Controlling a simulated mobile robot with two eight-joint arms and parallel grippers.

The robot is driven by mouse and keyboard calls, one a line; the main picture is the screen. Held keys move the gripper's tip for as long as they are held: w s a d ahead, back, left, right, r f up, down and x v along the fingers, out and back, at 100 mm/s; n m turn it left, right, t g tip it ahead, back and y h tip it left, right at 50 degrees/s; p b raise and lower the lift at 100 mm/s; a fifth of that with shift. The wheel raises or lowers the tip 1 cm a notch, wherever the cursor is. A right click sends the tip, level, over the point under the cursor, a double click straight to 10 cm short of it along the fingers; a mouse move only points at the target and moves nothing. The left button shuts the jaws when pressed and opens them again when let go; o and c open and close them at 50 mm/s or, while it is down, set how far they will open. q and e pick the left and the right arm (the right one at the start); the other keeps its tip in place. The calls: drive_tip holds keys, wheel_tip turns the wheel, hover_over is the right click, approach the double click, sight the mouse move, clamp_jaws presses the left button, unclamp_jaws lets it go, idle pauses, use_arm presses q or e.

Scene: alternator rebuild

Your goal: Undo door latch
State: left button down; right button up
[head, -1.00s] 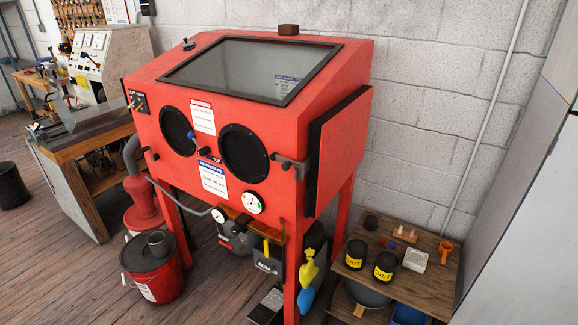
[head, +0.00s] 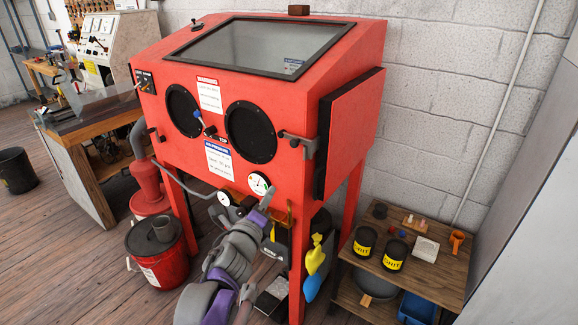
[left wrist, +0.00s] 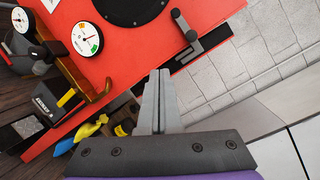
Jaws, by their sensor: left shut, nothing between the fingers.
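The door latch (head: 299,141) is a grey bar with a dark knob on the front right edge of the red blasting cabinet (head: 290,95). It lies across the corner beside the side door (head: 352,130), which looks closed. The latch also shows in the left wrist view (left wrist: 205,43), above and right of my fingers. My left gripper (left wrist: 159,76) is shut and empty, apart from the latch. In the head view my left arm reaches up from the bottom, its purple wrist below the latch near the gauges. My right gripper is out of view.
A small wooden table (head: 435,270) with black grit tins (head: 365,242) stands right of the cabinet. A pressure gauge (head: 259,183) and yellow and blue gloves (head: 316,258) are near my left arm. A red bucket (head: 158,255) stands left. Bare wall lies behind.

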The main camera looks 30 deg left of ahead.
sight(292, 146)
use_arm(q)
drive_tip(key=m+h, duration=0.1)
drive_tip(key=m, duration=0.3)
drive_tip(key=w+a+m+t+h+b, duration=0.1)
drive_tip(key=m+h, duration=0.1)
drive_tip(key=m, duration=0.3)
drive_tip(key=w+a+f+m+h, duration=0.1)
drive_tip(key=m+h, duration=0.1)
drive_tip(key=m, duration=0.2)
drive_tip(key=shift+t+b, duration=0.3)
drive_tip(key=shift+t, duration=0.1)
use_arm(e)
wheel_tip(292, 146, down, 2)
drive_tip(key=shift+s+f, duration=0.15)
use_arm(q)
drive_tip(key=shift+d+r, duration=0.1)
drive_tip(key=w+r, duration=0.4)
drive_tip(key=w, duration=0.6)
drive_tip(key=shift+w+a+r+p, duration=0.3)
drive_tip(key=shift+a, duration=0.1)
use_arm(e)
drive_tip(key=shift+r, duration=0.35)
